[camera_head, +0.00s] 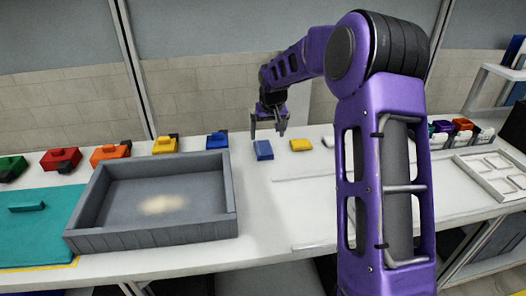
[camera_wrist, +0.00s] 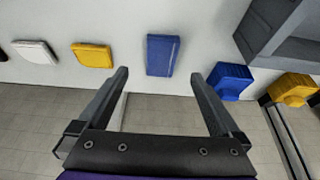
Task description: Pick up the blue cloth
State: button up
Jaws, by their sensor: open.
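The blue cloth (camera_head: 263,150) is a small flat rectangular pad lying on the white table, right of the grey tray. In the wrist view the blue cloth (camera_wrist: 162,55) lies beyond the fingertips, roughly midway between them. My gripper (camera_head: 268,127) hangs above and near the blue cloth in the head view. It is open and empty, with its two fingers (camera_wrist: 160,75) spread apart in the wrist view. A gap shows between the fingers and the cloth.
A yellow cloth (camera_head: 301,145) and a white one (camera_head: 329,142) lie right of the blue cloth. A blue block (camera_head: 217,140) and yellow block (camera_head: 165,145) stand to its left. The grey tray (camera_head: 85,205) has raised walls. A white rack (camera_head: 490,172) is at the right.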

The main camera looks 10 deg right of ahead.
aim_at(264, 150)
jog(key=x, duration=0.4)
jog(key=shift+w+f, duration=0.1)
jog(key=shift+f, duration=0.05)
jog(key=x, duration=0.5)
jog(key=shift+a+f+b, duration=0.15)
jog(key=shift+a+b, duration=0.05)
jog(key=shift+b, duration=0.1)
jog(key=c, duration=1.4)
notch_tip(264, 150, up, 10)
jog(key=shift+r+p, duration=0.1)
jog(key=shift+p, duration=0.4)
